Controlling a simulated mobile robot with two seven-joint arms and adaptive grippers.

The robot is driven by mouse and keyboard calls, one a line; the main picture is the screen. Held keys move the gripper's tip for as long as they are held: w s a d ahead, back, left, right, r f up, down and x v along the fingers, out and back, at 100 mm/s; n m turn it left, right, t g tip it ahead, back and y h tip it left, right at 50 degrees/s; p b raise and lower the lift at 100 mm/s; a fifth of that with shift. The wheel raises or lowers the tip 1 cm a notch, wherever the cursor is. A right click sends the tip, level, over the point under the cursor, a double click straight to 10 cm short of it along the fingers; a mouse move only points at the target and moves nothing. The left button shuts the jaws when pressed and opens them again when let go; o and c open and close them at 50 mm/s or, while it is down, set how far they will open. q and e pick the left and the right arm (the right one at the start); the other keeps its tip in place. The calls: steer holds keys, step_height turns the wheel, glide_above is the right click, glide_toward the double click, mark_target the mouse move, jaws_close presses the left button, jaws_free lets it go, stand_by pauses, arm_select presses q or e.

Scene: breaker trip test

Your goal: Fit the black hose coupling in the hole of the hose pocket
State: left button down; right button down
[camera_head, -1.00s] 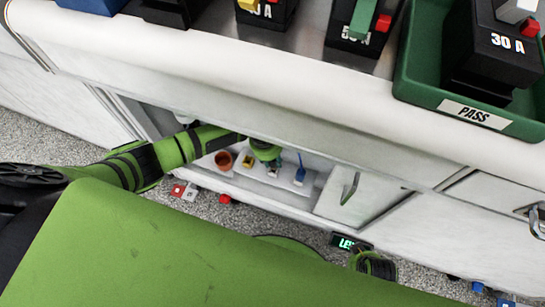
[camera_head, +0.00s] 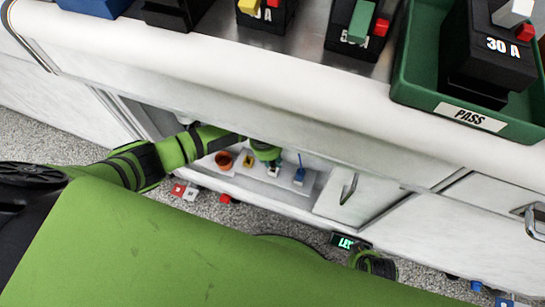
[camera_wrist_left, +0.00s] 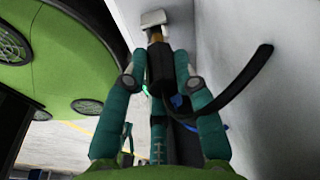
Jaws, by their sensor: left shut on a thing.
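In the left wrist view the black hose coupling (camera_wrist_left: 160,64) stands between the two teal fingers of my left gripper (camera_wrist_left: 158,75), which is shut on it. A black hose (camera_wrist_left: 245,85) curves away to the right. Beyond the coupling's far end is a short brown part (camera_wrist_left: 155,36), and against it a pale square block (camera_wrist_left: 153,18). I cannot tell whether this block is the hose pocket, and no hole shows. In the head view my left arm reaches into the open bay under the counter; the gripper's wrist (camera_head: 265,152) shows, its fingertips are unclear. My right gripper is not identifiable.
The white counter edge (camera_head: 250,85) overhangs the arm. A pale wall (camera_wrist_left: 270,90) stands close right of the gripper. A green PASS tray (camera_head: 405,90) sits above.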

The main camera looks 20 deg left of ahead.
arm_select(q)
steer(key=shift+f+b, duration=0.55)
steer(key=shift+f, duration=0.2)
steer(key=c, duration=0.9)
jaws_free()
steer(key=shift+r, duration=0.1)
step_height(320, 180, up, 7)
steer(key=a, duration=0.1)
steer(key=shift+s, duration=0.25)
steer(key=shift+r, duration=0.1)
